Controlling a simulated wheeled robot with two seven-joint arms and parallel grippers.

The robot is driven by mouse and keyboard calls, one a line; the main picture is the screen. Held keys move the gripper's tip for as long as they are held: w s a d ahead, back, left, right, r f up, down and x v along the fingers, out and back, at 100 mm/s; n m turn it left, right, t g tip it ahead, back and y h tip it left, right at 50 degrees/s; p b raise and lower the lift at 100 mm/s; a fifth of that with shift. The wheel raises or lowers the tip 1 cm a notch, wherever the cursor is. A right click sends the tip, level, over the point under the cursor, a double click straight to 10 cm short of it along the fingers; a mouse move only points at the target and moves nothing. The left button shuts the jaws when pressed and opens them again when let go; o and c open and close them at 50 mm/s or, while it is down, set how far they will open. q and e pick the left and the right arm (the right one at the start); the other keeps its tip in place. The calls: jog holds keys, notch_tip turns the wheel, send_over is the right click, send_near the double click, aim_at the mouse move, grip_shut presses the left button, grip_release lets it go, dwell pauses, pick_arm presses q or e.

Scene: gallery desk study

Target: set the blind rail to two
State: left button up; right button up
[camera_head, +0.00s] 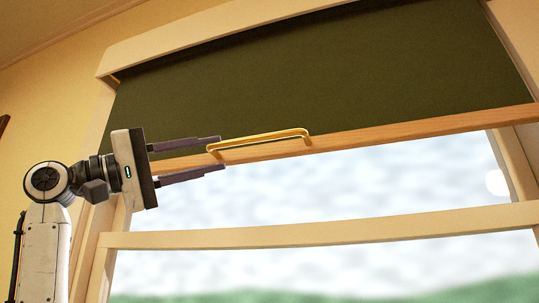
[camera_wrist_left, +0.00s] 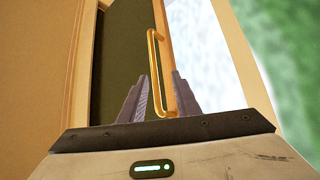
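The blind rail (camera_head: 400,134) is a light wooden bar along the lower edge of a dark green blind (camera_head: 320,80), tilted in the head view. A brass-coloured handle (camera_head: 262,139) is fixed to it. My left gripper (camera_head: 221,153) is open at the handle's left end, one finger above and one below it in the picture. In the left wrist view the handle (camera_wrist_left: 153,62) rises between the two spread fingers (camera_wrist_left: 160,85), with gaps visible; I cannot tell whether either finger touches it. My right gripper is out of view. No number marks are legible.
A cream window frame surrounds the blind, with a crossbar (camera_head: 320,233) below the rail. Bright glass (camera_head: 350,185) shows between rail and crossbar. A yellowish wall (camera_head: 50,100) lies to the left. The space right of the gripper, along the rail, is clear.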

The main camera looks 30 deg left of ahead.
aim_at(248, 141)
pick_arm(q)
jog(key=p+x, duration=0.1)
jog(key=x, duration=0.1)
jog(key=p+x, duration=0.1)
jog(key=x, duration=0.2)
jog(key=r+p+x, duration=0.1)
jog(key=x, duration=0.2)
jog(key=shift+s+d+r, duration=0.1)
jog(key=shift+s+d, duration=0.1)
jog(key=shift+s, duration=0.2)
jog(key=shift+x, duration=0.8)
jog(key=shift+w, duration=0.1)
jog(key=shift+c, duration=0.2)
grip_shut()
